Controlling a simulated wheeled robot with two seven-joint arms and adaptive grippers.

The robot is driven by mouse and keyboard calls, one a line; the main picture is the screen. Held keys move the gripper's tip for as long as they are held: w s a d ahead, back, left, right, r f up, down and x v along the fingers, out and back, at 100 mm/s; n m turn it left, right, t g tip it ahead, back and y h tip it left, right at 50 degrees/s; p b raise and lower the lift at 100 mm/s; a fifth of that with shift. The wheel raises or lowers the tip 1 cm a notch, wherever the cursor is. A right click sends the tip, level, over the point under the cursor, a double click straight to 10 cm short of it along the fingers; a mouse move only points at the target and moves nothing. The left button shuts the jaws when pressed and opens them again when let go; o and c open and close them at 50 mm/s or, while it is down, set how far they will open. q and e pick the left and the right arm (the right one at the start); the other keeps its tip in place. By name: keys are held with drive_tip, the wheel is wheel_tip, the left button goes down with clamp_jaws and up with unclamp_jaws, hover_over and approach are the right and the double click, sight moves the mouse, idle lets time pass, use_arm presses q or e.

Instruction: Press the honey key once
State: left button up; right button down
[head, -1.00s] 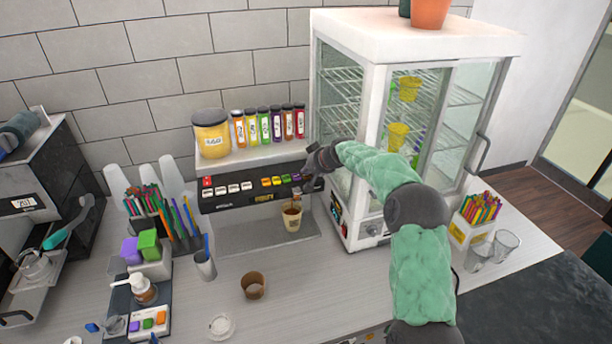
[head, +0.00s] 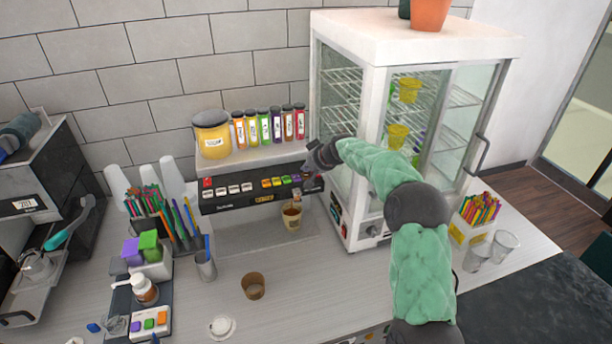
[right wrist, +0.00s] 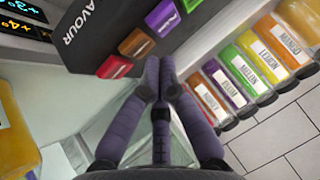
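The dark flavour panel (head: 240,196) runs along the front of the shelf, with a row of coloured keys at its right part. In the right wrist view a brown key (right wrist: 136,43) sits between a red key (right wrist: 115,67) and a purple key (right wrist: 162,17); their small labels cannot be read. The brown matches the bottle labelled honey (right wrist: 209,102). My right gripper (right wrist: 160,66) has its fingertips together and empty, close to the brown key; contact cannot be told. In the head view the right gripper (head: 314,168) is at the panel's right end. My left gripper is out of view.
A cup (head: 292,216) with brown contents stands below the panel. The glass cabinet (head: 352,140) stands close to my right arm. An empty brown cup (head: 253,286) is on the counter.

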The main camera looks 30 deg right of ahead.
sight(307, 176)
drive_tip(key=shift+r+p, duration=1.45)
drive_tip(key=shift+r, duration=1.1)
idle(2.0)
